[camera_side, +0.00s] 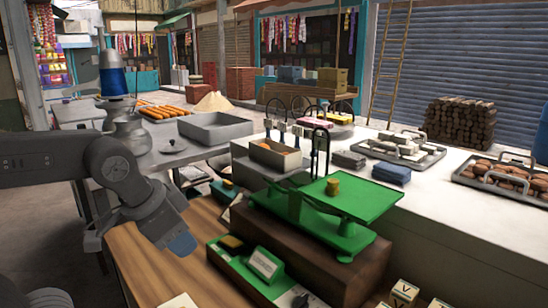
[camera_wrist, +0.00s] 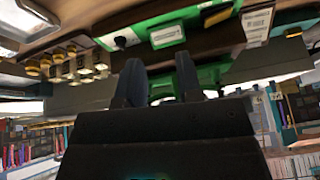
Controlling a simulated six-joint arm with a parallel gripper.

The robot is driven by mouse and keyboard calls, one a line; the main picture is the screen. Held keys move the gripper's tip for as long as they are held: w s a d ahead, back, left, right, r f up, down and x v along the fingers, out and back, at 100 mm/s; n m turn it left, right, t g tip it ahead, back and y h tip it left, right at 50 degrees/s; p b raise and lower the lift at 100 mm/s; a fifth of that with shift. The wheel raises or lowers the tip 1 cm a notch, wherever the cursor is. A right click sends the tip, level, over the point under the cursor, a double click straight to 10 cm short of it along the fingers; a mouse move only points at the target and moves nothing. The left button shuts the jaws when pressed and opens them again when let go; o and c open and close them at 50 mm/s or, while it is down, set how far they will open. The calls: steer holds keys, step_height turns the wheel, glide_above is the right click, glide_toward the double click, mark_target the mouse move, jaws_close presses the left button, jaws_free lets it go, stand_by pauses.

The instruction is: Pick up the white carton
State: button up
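My gripper (camera_side: 181,243) hangs over the brown wooden tabletop at the left, fingers pointing down and to the right. In the wrist view its two dark fingers (camera_wrist: 158,80) stand apart with nothing between them, so it is open and empty. Small white boxes marked with a dark V (camera_side: 405,291) stand at the bottom edge of the side view, well to the right of my gripper. A white object (camera_side: 178,301) is cut off at the bottom edge, below my gripper. I cannot tell which of these is the white carton.
A green balance scale (camera_side: 330,205) stands on a brown block right of my gripper. A green tray (camera_side: 262,272) with a white label card (camera_side: 265,263) lies in front of it. A grey open box (camera_side: 215,129) and a metal pot (camera_side: 128,134) stand behind. Bare wood (camera_side: 150,272) surrounds my gripper.

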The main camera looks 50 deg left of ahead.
steer(key=w+a+r+m+g+y, duration=0.1)
steer(key=w+a+r+m, duration=0.1)
steer(key=w+r+m, duration=0.45)
steer(key=m+g+y, duration=0.3)
steer(key=m+g, duration=0.1)
steer(key=m, duration=0.6)
glide_toward(265, 150)
steer(key=f, duration=0.2)
steer(key=shift+w+a+f+m, duration=0.2)
steer(key=shift+a+f+m, duration=0.1)
steer(key=shift+a+m, duration=0.1)
steer(key=shift+x, duration=3.65)
steer(key=shift+a, duration=0.1)
jaws_close()
